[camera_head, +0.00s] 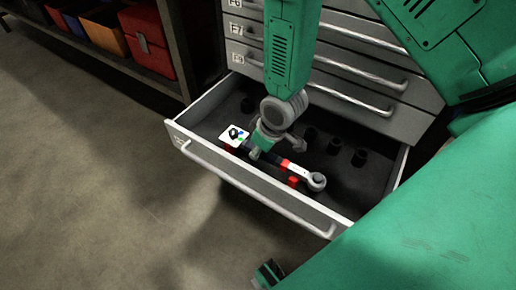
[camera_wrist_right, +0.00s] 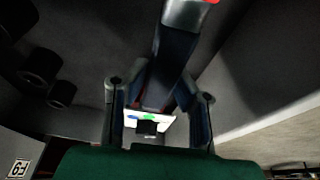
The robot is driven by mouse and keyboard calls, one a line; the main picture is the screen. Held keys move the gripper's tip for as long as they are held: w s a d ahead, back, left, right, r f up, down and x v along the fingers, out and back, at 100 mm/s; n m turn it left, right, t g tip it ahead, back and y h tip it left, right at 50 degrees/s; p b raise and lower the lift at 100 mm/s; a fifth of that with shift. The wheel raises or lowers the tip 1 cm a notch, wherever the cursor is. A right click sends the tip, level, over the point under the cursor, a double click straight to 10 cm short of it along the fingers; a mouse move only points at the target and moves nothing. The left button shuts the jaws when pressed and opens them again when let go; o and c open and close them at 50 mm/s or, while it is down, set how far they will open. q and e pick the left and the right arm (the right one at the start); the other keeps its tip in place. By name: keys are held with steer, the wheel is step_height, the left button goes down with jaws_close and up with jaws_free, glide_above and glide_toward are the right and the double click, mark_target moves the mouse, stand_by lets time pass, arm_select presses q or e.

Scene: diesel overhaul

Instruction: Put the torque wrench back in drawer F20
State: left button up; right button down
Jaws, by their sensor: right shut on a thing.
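The torque wrench (camera_head: 294,169) has a dark shaft, a red band and a grey ratchet head. It is in or just above the open drawer (camera_head: 250,199), lying diagonally; I cannot tell if it touches the floor. My right gripper (camera_head: 262,146) reaches down into the drawer and is shut on its shaft. In the wrist view the wrench (camera_wrist_right: 176,60) runs up from between the fingers of my right gripper (camera_wrist_right: 158,100). The open drawer's label is too small to read. My left gripper does not show.
Several dark round sockets (camera_head: 335,146) stand in the drawer. A white card with coloured marks (camera_head: 233,136) is at the wrench's left end. Closed drawers (camera_head: 345,62) rise behind. A shelf with red bins (camera_head: 150,45) stands left. The floor (camera_head: 90,180) is clear.

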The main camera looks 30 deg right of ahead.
steer(key=shift+f+b, duration=0.35)
steer(key=shift+f, duration=0.5)
steer(key=c, duration=1.3)
jaws_free()
steer(key=shift+r, duration=0.1)
